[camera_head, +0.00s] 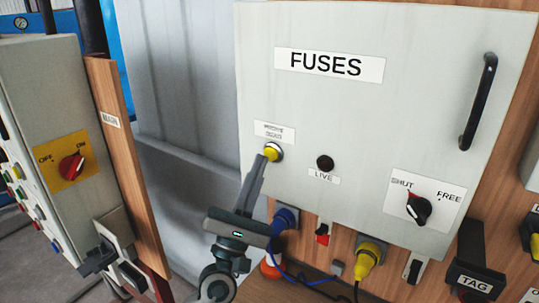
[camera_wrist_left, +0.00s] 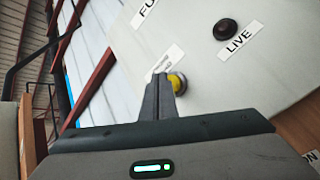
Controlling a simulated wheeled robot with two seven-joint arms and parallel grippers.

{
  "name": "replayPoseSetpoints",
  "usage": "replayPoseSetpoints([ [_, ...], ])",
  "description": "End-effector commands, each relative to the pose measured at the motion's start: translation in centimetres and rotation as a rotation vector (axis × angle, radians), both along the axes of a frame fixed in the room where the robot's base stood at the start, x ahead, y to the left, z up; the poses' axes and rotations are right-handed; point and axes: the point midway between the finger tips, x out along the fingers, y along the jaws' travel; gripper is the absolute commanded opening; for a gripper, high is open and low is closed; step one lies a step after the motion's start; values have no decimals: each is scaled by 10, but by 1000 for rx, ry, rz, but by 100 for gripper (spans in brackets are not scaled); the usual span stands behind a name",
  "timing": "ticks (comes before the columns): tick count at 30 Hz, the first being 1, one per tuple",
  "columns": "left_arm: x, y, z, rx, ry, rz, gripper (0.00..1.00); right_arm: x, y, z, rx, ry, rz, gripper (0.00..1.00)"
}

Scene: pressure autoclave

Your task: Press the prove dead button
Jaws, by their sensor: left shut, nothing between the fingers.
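The prove dead button (camera_head: 273,152) is yellow in a metal ring, on the grey FUSES panel (camera_head: 400,110) under a small white label. It also shows in the left wrist view (camera_wrist_left: 177,82), partly hidden behind my fingers. My left gripper (camera_head: 260,160) is shut and empty, its fingertips at the lower left edge of the button. In the left wrist view the fingers (camera_wrist_left: 160,82) overlap the button's left side. I cannot tell whether they touch it or press it. My right gripper is not in view.
A dark LIVE lamp (camera_head: 325,163) sits right of the button. A SHUT/FREE knob (camera_head: 418,208) and a black handle (camera_head: 478,102) are farther right. Blue (camera_head: 286,219) and yellow (camera_head: 370,254) plugs sit below the panel. A grey box with a red switch (camera_head: 71,167) stands left.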

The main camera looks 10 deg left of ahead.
Motion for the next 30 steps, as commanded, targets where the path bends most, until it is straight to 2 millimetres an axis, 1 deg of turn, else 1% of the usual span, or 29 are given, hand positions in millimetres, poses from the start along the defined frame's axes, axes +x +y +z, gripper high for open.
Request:
replayPoseSetpoints([
  [8,-5,2,0,1,1,1,0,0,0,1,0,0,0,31],
  [22,-40,14,0,1,0,0,0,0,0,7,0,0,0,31],
  [26,-46,16,0,1,1,1,0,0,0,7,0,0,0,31],
  [30,-47,17,0,1,0,0,0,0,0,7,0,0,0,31],
])
